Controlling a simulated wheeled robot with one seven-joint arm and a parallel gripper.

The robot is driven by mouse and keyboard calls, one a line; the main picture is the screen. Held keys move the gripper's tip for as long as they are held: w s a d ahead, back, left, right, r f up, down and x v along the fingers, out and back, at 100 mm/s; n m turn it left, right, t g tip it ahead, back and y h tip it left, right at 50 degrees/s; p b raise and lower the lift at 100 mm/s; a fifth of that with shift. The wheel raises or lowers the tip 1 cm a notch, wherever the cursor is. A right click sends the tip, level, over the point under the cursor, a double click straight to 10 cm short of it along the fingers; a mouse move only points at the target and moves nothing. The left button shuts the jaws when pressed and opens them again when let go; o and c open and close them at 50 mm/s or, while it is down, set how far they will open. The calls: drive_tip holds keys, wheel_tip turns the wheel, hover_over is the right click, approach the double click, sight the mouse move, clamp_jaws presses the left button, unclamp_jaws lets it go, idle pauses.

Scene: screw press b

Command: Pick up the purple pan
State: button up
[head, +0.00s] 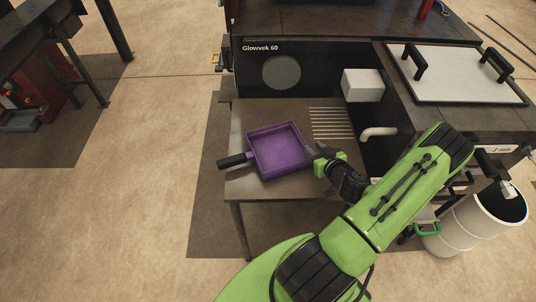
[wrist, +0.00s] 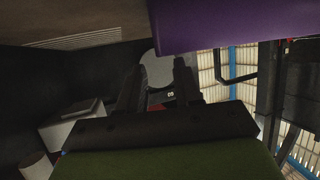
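The purple pan (head: 278,150) is a square, shallow pan lying on the dark metal table in the head view, with its black handle (head: 235,160) pointing left. In the wrist view its purple side (wrist: 225,28) fills the top right, close to the camera. My gripper (head: 318,152) is at the right side of the pan, close to its wall; I cannot tell whether it touches. In the wrist view my gripper (wrist: 158,75) has its two dark fingers apart, with the background showing between them and nothing held.
The table (head: 250,118) has a slotted grille (head: 332,123) behind the gripper. A black machine panel with a round disc (head: 281,72) stands behind. A white box (head: 363,85) and a pale pipe (head: 378,133) are at the right. A white barrel (head: 465,228) stands lower right.

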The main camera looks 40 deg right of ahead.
drive_tip(key=p+x, duration=0.1)
drive_tip(key=x, duration=0.4)
drive_tip(key=shift+w, duration=0.35)
drive_tip(key=shift+s, duration=0.1)
clamp_jaws()
